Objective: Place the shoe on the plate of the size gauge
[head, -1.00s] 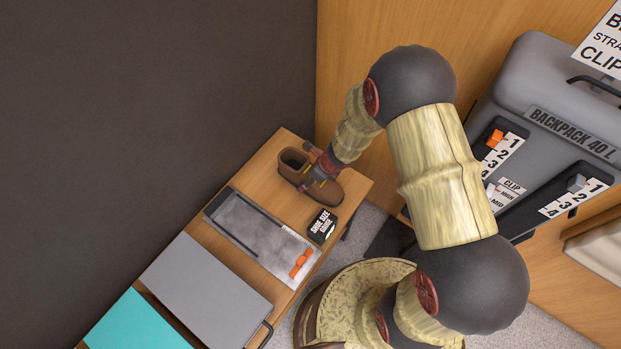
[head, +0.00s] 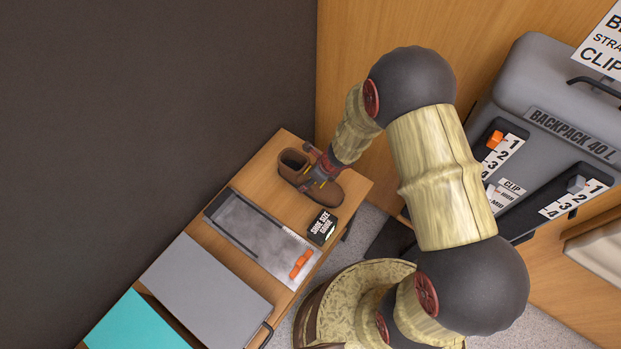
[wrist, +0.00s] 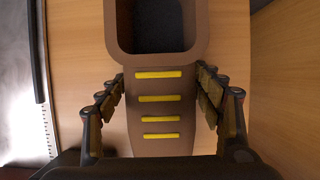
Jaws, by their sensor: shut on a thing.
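The shoe (head: 328,190) is a brown ankle boot with a dark opening and yellow lace bars. It is at the far end of the wooden bench top in the head view, and the wrist view shows its opening and laces (wrist: 160,115). My gripper (head: 318,176) is over its middle, with one finger on each side of the laced part (wrist: 161,105), shut on it. The size gauge (head: 262,236) is a grey metal plate with dark rails along its edges and an orange slider (head: 301,264). It lies beside the shoe, toward the lower left. Whether the shoe touches the bench is unclear.
A black "Shoe Size Gauge" sign (head: 323,226) stands beside the gauge, near the shoe's toe. A grey panel (head: 206,290) and a teal one (head: 135,322) lie farther down the bench (head: 262,177). A large backpack display (head: 545,110) stands at right.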

